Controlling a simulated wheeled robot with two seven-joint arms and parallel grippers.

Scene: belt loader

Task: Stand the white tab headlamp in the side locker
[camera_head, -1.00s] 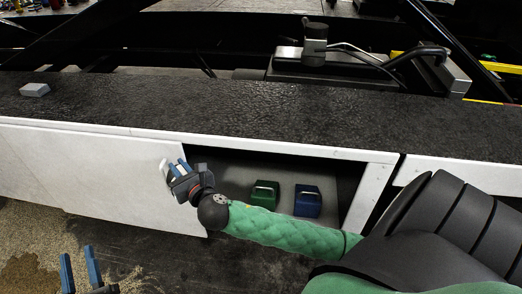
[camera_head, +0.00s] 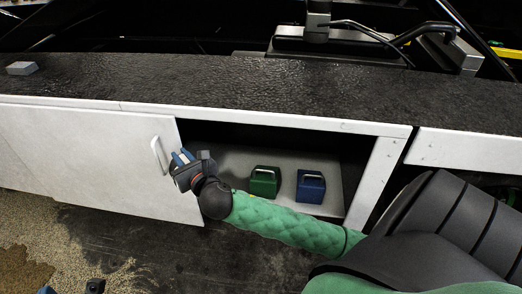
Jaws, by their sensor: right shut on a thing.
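The side locker (camera_head: 235,160) is open on its right part, under the black counter. Its white door (camera_head: 90,150) covers the left part and has a pale handle (camera_head: 158,156) near its right edge. A green boxy lamp (camera_head: 265,183) and a blue boxy lamp (camera_head: 311,187), each with a pale handle, stand inside the locker. I cannot make out a white tab headlamp for certain. My left gripper shows only as bits at the bottom left edge.
A small grey block (camera_head: 22,68) lies on the black counter (camera_head: 240,90) at the far left. The white locker frame (camera_head: 375,180) bounds the opening on the right. The locker floor has bare room left of the green lamp. Dark machinery with hoses stands behind.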

